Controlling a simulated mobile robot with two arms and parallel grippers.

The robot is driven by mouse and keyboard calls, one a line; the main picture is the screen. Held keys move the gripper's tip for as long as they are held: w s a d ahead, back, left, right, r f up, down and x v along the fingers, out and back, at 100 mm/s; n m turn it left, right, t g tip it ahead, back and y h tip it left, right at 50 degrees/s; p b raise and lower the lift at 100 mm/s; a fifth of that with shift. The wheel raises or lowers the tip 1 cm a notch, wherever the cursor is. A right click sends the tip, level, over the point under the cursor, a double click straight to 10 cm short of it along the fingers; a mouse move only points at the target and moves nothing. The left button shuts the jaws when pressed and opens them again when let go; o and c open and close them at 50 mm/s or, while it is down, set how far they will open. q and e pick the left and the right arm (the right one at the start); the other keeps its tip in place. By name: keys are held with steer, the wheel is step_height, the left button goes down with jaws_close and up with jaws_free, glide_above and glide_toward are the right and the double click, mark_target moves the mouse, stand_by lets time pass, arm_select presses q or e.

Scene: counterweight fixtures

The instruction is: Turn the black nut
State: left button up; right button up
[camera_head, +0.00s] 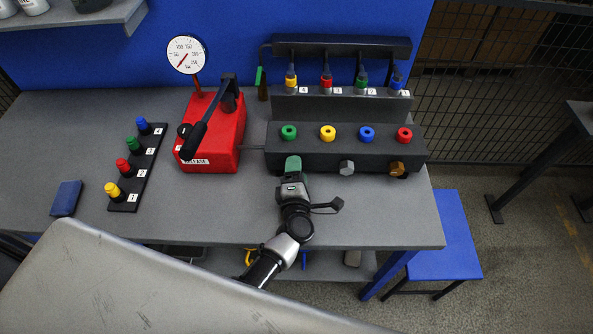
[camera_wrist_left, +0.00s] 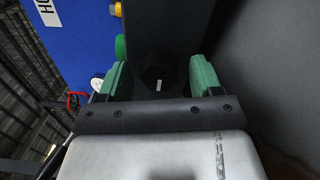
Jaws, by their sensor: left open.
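The black nut (camera_wrist_left: 160,68) is a dark hexagon in the left wrist view, on the front face of the dark fixture block (camera_head: 340,146). In the head view it is hidden behind my left gripper (camera_head: 293,164). My left gripper has green fingers and is open at the front of the block, below the green ring. In the wrist view its two fingertips stand on either side of the nut, with a visible gap on each side. I cannot tell how deep the fingers reach around it. My right gripper is not in view.
A silver nut (camera_head: 347,168) and a bronze nut (camera_head: 397,168) sit to the right on the same face. A red pump (camera_head: 226,132) with a black lever and gauge (camera_head: 187,55) stands to the left. A rack (camera_head: 151,150) of coloured plugs lies farther left. The front-right tabletop is clear.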

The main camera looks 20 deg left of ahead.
arm_select(q)
steer(key=b+v, duration=0.2)
steer(key=v, duration=0.8)
steer(key=shift+s+d, duration=0.1)
steer(key=shift+s, duration=0.3)
steer(key=shift+r, duration=0.1)
